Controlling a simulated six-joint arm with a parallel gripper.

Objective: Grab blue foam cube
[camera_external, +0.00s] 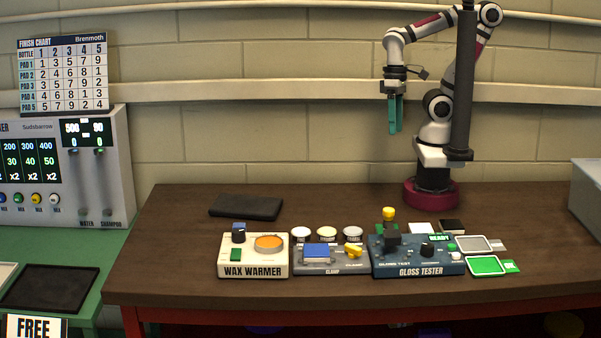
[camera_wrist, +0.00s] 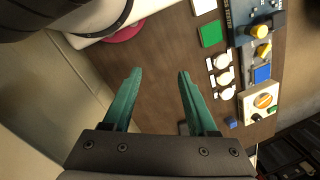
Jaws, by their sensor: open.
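A small blue block (camera_wrist: 231,122), which looks like the blue foam cube, lies on the table just behind the wax warmer in the wrist view. In the external view a bit of dark blue (camera_external: 238,227) shows there, mostly hidden by the warmer's knob. A flat blue pad (camera_external: 317,250) sits on the clamp unit; it also shows in the wrist view (camera_wrist: 262,74). My gripper (camera_external: 397,128) hangs high above the back of the table, right of the blue block, pointing down. Its teal fingers (camera_wrist: 159,74) are apart with nothing between them.
The wax warmer (camera_external: 253,257), clamp unit (camera_external: 331,267) and gloss tester (camera_external: 418,261) stand in a row at the table's front. Several round pale tins (camera_external: 327,233) are behind the clamp. A dark folded cloth (camera_external: 246,206) lies back left. The table's back middle is clear.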

